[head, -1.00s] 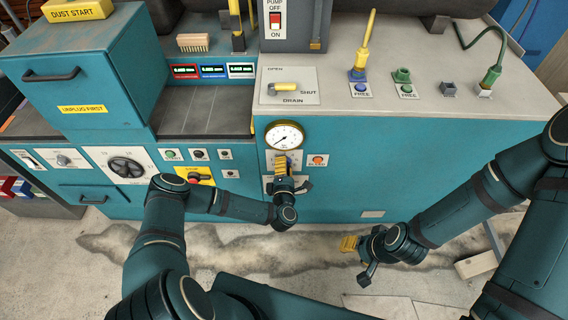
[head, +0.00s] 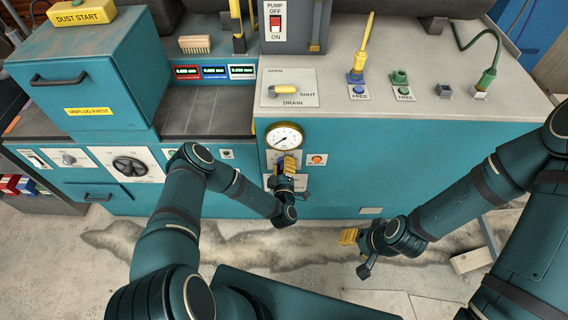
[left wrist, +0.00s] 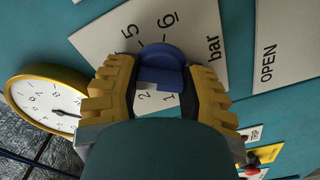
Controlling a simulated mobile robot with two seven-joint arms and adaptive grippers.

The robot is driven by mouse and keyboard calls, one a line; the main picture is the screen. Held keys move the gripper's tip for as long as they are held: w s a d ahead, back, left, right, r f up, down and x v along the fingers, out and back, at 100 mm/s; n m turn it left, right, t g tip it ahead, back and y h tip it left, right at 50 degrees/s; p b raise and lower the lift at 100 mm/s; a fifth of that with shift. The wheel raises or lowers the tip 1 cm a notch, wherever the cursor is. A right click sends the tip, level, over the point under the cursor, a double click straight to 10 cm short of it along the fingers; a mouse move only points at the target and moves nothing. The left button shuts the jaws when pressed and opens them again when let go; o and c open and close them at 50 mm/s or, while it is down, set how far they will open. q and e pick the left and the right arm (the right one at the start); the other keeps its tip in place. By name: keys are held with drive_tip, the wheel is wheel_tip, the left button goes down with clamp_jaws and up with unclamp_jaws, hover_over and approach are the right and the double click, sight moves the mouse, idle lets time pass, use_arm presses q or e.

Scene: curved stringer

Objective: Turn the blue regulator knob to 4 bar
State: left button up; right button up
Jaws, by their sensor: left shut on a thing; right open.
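The blue regulator knob (left wrist: 160,66) sits on a pale scale plate (left wrist: 222,38) marked with numbers and "bar" in the left wrist view. The 4 mark is not visible there, and I cannot tell which number the knob points to. My left gripper (left wrist: 160,80) has its yellow ribbed fingers shut on either side of the knob. In the head view my left gripper (head: 287,167) is at the teal panel just below the round gauge (head: 285,137) and mostly hides the knob. My right gripper (head: 350,237) is open and empty, low in front of the cabinet.
An orange button (head: 316,159) is just right of the left gripper. A drain lever (head: 286,90) lies on the top above the gauge. The floor in front is mostly clear.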

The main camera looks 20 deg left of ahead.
use_arm(q)
drive_tip(key=shift+w+a+r+m, duration=0.1)
drive_tip(key=shift+m, duration=0.4)
drive_tip(key=o, duration=1.2)
drive_tip(key=v, duration=1.2)
